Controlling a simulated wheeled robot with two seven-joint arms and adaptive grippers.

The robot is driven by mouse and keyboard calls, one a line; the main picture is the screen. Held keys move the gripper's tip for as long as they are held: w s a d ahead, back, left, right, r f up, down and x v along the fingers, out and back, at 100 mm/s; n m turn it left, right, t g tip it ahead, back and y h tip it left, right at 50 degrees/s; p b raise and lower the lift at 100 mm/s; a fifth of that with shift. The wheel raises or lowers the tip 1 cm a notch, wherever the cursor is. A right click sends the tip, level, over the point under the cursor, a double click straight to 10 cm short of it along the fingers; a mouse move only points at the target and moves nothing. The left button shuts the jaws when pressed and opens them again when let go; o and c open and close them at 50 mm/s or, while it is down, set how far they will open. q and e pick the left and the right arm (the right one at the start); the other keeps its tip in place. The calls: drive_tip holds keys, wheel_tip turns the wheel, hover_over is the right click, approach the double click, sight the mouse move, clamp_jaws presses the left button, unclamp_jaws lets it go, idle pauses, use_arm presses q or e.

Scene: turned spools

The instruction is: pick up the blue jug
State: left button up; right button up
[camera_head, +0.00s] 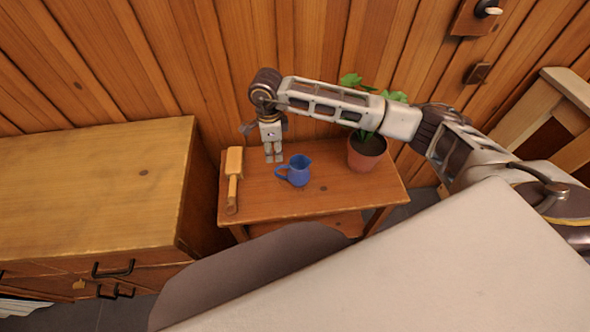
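The blue jug (298,171) stands upright on a small wooden table, with its handle to the left. My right gripper (273,157) hangs pointing down just behind and left of the jug, apart from it in the picture. Its two pale fingers are close to each other with nothing seen between them. At this size I cannot tell whether they are open or shut. My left gripper is not in view.
The small table (262,205) also holds a wooden brush or scoop (233,178) at left and a potted plant (366,155) at right, below my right arm. A wooden cabinet (90,185) stands left. The plank wall (190,60) is close behind.

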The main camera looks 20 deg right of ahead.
sight(276, 173)
drive_tip(key=shift+s+r, duration=0.1)
drive_tip(key=shift+f, duration=4.35)
drive_tip(key=shift+f, duration=2.6)
clamp_jaws()
